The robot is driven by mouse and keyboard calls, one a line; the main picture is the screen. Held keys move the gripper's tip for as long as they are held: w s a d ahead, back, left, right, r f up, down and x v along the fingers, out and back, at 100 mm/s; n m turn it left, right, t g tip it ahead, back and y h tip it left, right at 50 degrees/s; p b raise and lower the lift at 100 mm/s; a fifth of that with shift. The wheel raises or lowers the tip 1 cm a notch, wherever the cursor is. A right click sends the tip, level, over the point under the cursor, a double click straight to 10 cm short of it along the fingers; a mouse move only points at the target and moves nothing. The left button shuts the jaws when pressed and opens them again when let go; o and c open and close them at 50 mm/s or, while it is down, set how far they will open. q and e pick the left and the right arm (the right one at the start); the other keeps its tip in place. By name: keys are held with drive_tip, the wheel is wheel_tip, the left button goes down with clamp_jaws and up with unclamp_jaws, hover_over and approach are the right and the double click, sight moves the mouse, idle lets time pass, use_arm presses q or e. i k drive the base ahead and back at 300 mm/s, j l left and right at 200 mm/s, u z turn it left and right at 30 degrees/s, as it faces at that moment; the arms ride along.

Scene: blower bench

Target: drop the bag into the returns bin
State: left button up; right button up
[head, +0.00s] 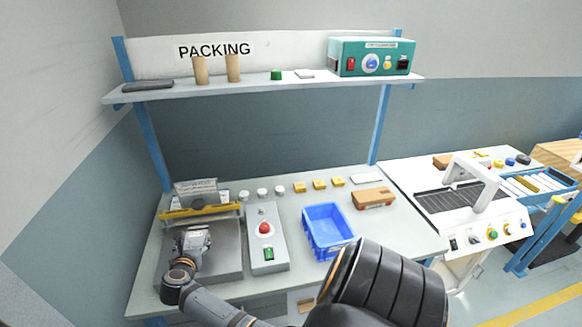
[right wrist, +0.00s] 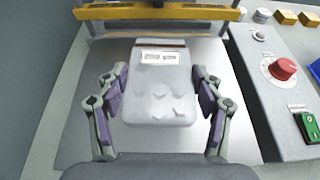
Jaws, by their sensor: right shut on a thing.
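The bag (right wrist: 160,105) is pale, with a white printed label (right wrist: 160,57) near its far end and small lumps inside. It is upright in the picture, between the two fingers of my right gripper (right wrist: 160,92), which is shut on its sides. In the head view my right gripper (head: 192,247) is over the grey plate in front of the sealer's yellow bar. A blue open bin (head: 328,231) stands to its right on the bench and looks empty; I cannot read any returns marking on it. My left gripper is not in view.
The sealer's yellow bar (head: 200,211) lies just beyond the bag. A brown box (head: 373,198) and several yellow blocks lie behind. A shelf (head: 270,84) hangs above.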

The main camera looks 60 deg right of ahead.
sight(327, 231)
drive_tip(key=z, duration=1.25)
